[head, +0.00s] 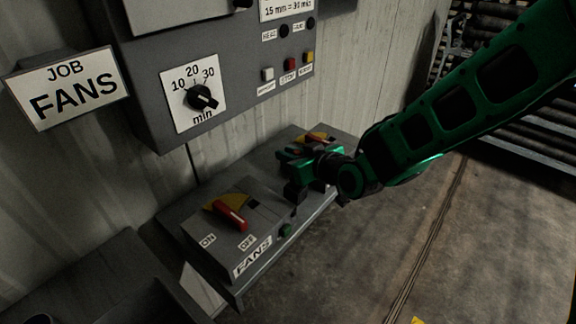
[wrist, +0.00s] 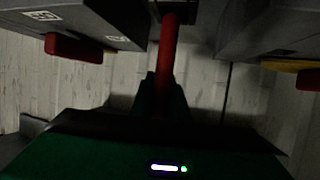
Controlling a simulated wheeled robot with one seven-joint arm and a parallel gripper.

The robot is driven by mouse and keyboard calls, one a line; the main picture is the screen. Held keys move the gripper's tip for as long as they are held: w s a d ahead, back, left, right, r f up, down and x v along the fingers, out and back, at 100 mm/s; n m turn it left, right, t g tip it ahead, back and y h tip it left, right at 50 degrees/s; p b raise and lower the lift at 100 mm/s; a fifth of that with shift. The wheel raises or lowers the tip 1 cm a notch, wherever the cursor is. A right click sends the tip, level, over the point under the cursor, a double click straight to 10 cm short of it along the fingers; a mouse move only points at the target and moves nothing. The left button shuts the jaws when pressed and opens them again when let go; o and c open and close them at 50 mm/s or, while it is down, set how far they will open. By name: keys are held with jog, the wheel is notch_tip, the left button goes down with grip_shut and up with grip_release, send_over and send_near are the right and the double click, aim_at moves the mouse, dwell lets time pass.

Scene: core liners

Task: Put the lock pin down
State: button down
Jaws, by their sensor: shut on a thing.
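My gripper (head: 293,188) is at the far end of the grey shelf, between the FANS switch box and a second switch box behind it. In the wrist view my gripper (wrist: 163,95) is shut on a red rod (wrist: 168,50), which looks like the lock pin. The rod runs up the picture to a dark part at the top edge, between the two boxes. I cannot tell whether its end touches anything. In the head view the pin is hidden by my gripper.
The second box's yellow and red switch (head: 318,137) shows behind my gripper. A control panel (head: 225,75) hangs above. Open floor lies right of the shelf (head: 232,289).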

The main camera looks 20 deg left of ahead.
jog(key=shift+f, duration=1.95)
jog(key=c, duration=1.7)
grip_release()
jog(key=shift+s+d+r, duration=0.1)
jog(key=shift+d+r, duration=0.05)
jog(key=v, duration=1.1)
jog(key=shift+s+d, duration=0.2)
jog(key=shift+w+d, duration=0.1)
